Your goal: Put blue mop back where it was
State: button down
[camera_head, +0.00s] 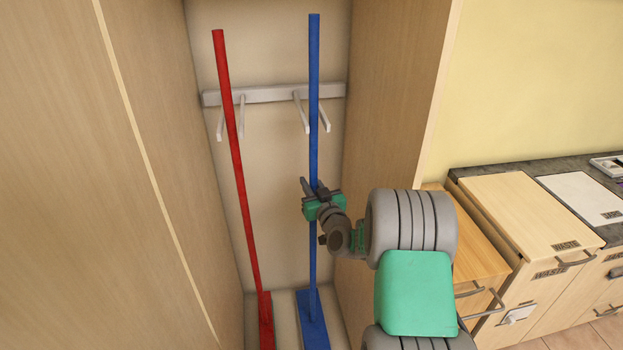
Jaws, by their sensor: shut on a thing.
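The blue mop (314,95) stands nearly upright in a tall wooden closet. Its pole passes by the right pair of prongs of the white wall rack (272,94), seemingly between them. Its blue base (312,322) is at the closet floor; whether it touches the floor is hard to tell. My gripper (316,190) is shut on the blue pole at about mid-height. My gripper and wrist hide a short part of the pole.
A red mop (238,150) leans at the left pair of prongs, its base on the closet floor. Closet side walls (393,90) stand close on both sides. Outside at right are wooden cabinets (535,215) with handles and a dark counter.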

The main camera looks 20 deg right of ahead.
jog(key=shift+f, duration=0.45)
jog(key=shift+f+b, duration=0.55)
jog(key=shift+b, duration=0.25)
jog(key=c, duration=1.2)
grip_release()
